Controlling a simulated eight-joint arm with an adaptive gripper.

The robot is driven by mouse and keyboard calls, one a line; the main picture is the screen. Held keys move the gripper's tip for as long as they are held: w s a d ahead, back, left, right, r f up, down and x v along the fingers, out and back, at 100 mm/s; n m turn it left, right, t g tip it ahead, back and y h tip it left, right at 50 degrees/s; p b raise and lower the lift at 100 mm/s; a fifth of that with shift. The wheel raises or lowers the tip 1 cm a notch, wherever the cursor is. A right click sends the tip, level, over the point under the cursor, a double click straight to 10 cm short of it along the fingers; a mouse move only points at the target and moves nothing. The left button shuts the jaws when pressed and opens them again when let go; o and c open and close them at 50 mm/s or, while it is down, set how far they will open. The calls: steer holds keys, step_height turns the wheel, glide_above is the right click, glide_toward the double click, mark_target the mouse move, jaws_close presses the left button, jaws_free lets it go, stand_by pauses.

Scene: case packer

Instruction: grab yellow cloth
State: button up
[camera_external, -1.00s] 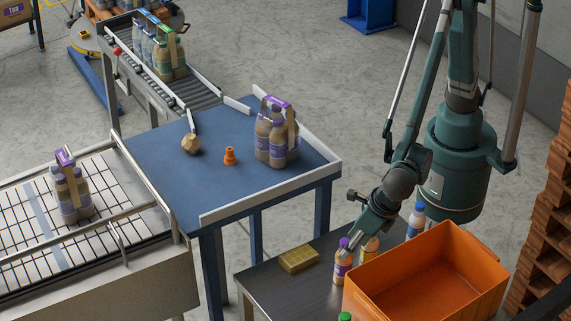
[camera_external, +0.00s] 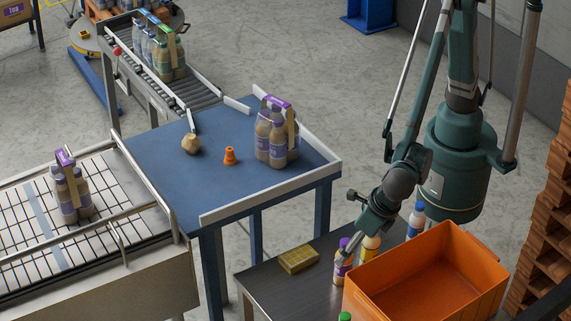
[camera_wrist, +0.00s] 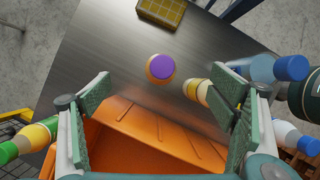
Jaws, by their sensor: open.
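The yellow cloth (camera_external: 299,259) lies as a flat folded block with a grid pattern on the grey metal table, left of the bottles. It also shows at the top of the wrist view (camera_wrist: 162,12), partly cut off by the frame edge. My gripper (camera_external: 352,240) is above the table's bottles, to the right of the cloth and apart from it. In the wrist view my gripper (camera_wrist: 165,95) has its two green pads spread wide with nothing held between them. A purple-capped bottle (camera_wrist: 160,68) stands below, between the cloth and the gripper.
An orange crate (camera_external: 430,275) stands right of the bottles. A yellow-labelled bottle (camera_external: 369,248) and a blue-capped bottle (camera_external: 416,220) stand near my gripper. A green-capped bottle (camera_wrist: 25,140) is at the wrist view's left. Bare table (camera_external: 290,290) surrounds the cloth.

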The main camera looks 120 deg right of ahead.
mark_target(299, 256)
steer(key=shift+r+p, duration=2.45)
steer(key=shift+r, duration=0.1)
steer(key=w+d+f+m+y+b, duration=0.1)
steer(key=w+d+f+b, duration=0.1)
steer(key=d, duration=0.3)
steer(key=w+d+f+m+g+y+b, duration=0.1)
steer(key=w+d+f+m+b, duration=0.1)
steer(key=d+f, duration=0.3)
steer(key=w+d+f+m+y+b, duration=0.1)
steer(key=w+d+f+y+b, duration=0.1)
steer(key=d, duration=0.4)
steer(key=shift+w+f+m+g, duration=0.3)
steer(key=shift+w+f+g, duration=0.1)
steer(key=shift+f, duration=0.35)
steer(key=shift+w+d+f, duration=0.1)
steer(key=shift+w+d, duration=0.05)
steer(key=shift+d, duration=0.05)
steer(key=shift+f, duration=1.3)
steer(key=shift+f, duration=0.15)
steer(key=shift+w+f, duration=0.1)
steer(key=shift+f, duration=2.35)
